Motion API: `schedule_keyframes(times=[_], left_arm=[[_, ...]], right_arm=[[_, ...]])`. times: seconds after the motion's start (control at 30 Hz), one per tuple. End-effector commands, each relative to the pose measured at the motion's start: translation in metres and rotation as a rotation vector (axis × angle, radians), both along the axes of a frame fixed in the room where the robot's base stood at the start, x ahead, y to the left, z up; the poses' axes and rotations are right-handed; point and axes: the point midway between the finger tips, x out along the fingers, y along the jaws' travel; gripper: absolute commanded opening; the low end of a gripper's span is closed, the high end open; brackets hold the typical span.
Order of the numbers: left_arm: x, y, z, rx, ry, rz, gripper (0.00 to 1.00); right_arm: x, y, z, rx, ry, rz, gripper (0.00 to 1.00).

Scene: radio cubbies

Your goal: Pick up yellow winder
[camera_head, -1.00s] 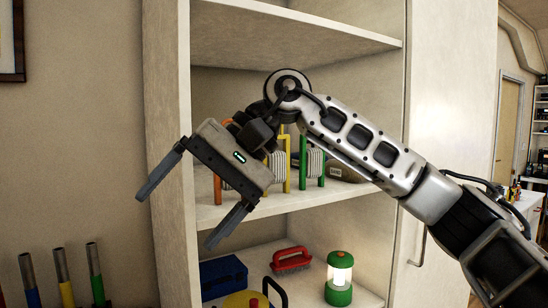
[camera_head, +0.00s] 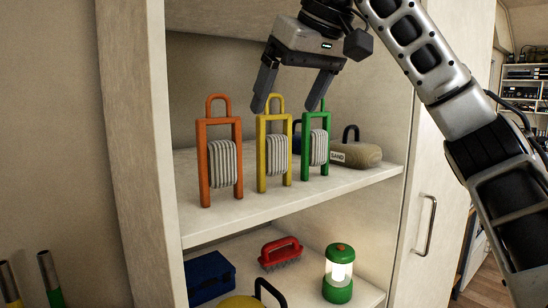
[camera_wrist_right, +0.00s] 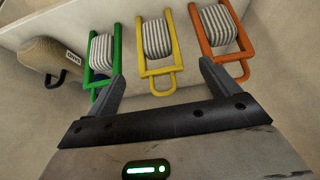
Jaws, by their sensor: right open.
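The yellow winder (camera_head: 261,151), a yellow frame with striped cord wound on it and a loop handle on top, stands upright on the middle shelf. It is between an orange winder (camera_head: 203,150) on its left and a green winder (camera_head: 328,145) on its right. My right gripper (camera_head: 290,108) is open and empty, above and in front of the yellow winder. In the right wrist view the yellow winder (camera_wrist_right: 141,38) lies between the two open fingers (camera_wrist_right: 160,82), its handle toward the palm, apart from them. My left gripper is not in view.
A sand bag (camera_head: 362,154) lies right of the green winder. The lower shelf holds a blue box (camera_head: 208,275), a red brush (camera_head: 281,252) and a lit green lantern (camera_head: 338,272). The cubby's left wall (camera_head: 145,150) and upper shelf (camera_head: 290,20) bound the space.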

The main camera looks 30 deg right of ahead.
Motion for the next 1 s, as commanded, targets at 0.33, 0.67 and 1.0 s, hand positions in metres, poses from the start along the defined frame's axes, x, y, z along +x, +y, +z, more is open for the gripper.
schedule_keyframes(times=[0.33,0.67,1.0], left_arm=[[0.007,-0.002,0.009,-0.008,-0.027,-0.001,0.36],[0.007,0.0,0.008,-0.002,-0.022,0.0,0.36],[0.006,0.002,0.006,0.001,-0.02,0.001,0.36]], right_arm=[[0.018,0.001,-0.027,-0.001,0.0,0.001,0.87],[0.04,0.001,-0.062,-0.001,0.0,0.001,0.87],[0.041,0.001,-0.063,0.0,-0.002,0.001,0.59]])
